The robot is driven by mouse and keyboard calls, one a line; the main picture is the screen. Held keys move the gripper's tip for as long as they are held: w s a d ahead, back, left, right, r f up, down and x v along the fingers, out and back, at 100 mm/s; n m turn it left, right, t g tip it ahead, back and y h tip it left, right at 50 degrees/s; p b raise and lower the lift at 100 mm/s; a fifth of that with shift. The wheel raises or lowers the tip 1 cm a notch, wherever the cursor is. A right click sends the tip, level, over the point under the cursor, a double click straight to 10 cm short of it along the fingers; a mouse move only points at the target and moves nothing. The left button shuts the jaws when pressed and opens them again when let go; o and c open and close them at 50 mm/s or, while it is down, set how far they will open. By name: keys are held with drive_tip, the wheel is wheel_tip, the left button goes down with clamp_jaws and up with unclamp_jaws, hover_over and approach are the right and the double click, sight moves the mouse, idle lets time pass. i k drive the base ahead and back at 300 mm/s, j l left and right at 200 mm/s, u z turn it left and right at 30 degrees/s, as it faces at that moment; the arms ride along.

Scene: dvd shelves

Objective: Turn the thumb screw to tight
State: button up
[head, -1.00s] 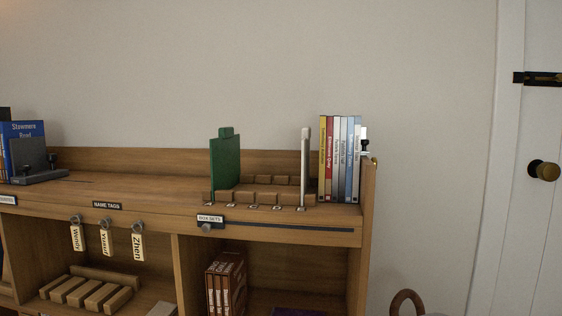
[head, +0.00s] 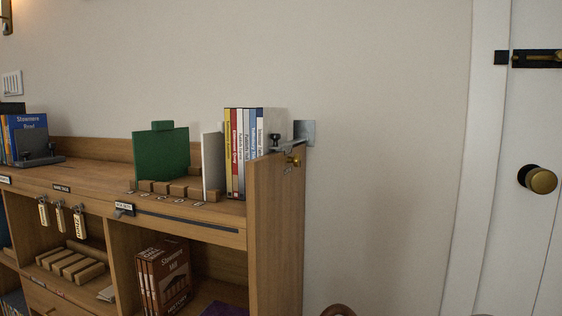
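No part is clearly marked as the thumb screw. A small brass fitting (head: 293,161) sits on the right end panel of the shelf unit, near its top. A black knob (head: 275,139) stands by a grey metal bracket (head: 304,133) at the right end of the top shelf, beside the books. Either could be the thumb screw; I cannot tell which, nor whether it is tight or loose. A dark slider piece (head: 125,209) sits on the rail along the shelf's front edge. My gripper is not in view.
The wooden shelf unit (head: 275,225) fills the left side. Several upright books (head: 240,155), a white divider (head: 212,165) and a green divider (head: 161,152) stand on top. Bare wall lies right of it, then a door with a brass knob (head: 541,180).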

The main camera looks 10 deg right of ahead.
sight(297, 159)
drive_tip(key=l+z, duration=0.1)
drive_tip(key=l, duration=0.3)
drive_tip(key=i+l, duration=0.1)
drive_tip(key=l, duration=0.35)
drive_tip(key=i+l+z, duration=0.15)
drive_tip(key=l, duration=0.25)
drive_tip(key=k, duration=0.05)
